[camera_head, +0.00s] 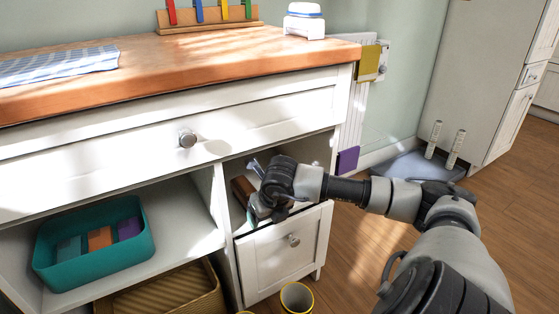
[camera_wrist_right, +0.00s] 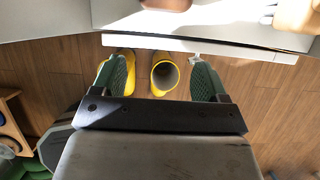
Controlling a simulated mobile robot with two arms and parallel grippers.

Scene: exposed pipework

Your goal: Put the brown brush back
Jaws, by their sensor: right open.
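A brown block-like thing (camera_head: 241,190), perhaps the brown brush, sits in the open right compartment of the white cabinet (camera_head: 110,148). My arm partly covers it, so its full shape is hidden. My right gripper (camera_head: 259,190) reaches from the right to the front of this compartment, just beside the brown thing. In the wrist view the right gripper (camera_wrist_right: 160,76) is open, its two green-padded fingers apart with nothing held between them. A brown piece (camera_wrist_right: 166,4) is cut off at the top edge there. My left gripper is not in view.
A drawer (camera_head: 280,258) lies below the compartment. A teal bin (camera_head: 92,275) with several coloured pieces stands in the left compartment, above a woven basket (camera_head: 170,294). Yellow boots (camera_wrist_right: 166,76) stand on the floor below the gripper.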

